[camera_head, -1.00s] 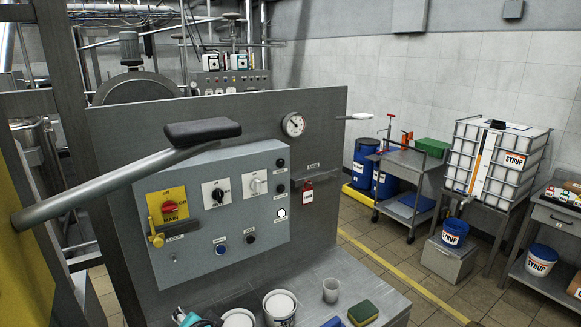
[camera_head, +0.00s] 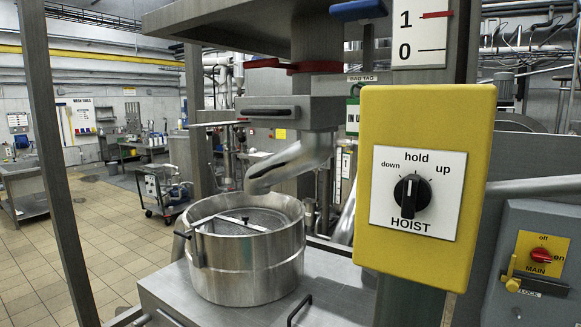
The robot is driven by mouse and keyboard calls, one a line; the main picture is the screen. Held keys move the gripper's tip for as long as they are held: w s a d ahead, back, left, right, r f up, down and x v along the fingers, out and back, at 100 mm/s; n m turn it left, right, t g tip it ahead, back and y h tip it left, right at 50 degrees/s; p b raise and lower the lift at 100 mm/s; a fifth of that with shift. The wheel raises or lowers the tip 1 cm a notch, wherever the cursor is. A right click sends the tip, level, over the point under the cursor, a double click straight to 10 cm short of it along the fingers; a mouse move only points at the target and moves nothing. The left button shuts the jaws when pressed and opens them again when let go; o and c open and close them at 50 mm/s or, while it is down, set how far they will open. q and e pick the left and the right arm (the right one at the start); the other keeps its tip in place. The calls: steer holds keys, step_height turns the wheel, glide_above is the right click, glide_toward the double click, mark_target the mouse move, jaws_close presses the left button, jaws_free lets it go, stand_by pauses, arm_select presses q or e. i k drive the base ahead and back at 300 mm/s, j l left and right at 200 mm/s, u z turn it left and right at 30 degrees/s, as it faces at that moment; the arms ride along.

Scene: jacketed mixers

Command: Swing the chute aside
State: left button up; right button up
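The chute (camera_head: 292,163) is a curved bare-metal spout in the middle of the head view. It comes down from a grey box-like housing (camera_head: 285,110) and its lower end reaches over the round steel vessel (camera_head: 249,272). The chute's end appears to be above the vessel's far rim, apart from it. Neither of my grippers shows in this view.
A yellow hoist box (camera_head: 424,260) with a knob at "hold" stands close in front, right of the vessel. A grey post (camera_head: 50,170) rises at the left. A grey panel with a red main switch (camera_head: 542,254) is at far right. The tiled floor at left is open.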

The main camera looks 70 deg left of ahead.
mark_target(307, 154)
steer(key=k+u, duration=0.1)
steer(key=u, duration=0.3)
steer(key=k+j+u, duration=0.15)
steer(key=u, duration=0.25)
steer(key=k+j+u, duration=0.1)
steer(key=u, duration=0.3)
steer(key=j+u, duration=0.1)
steer(key=u, duration=0.95)
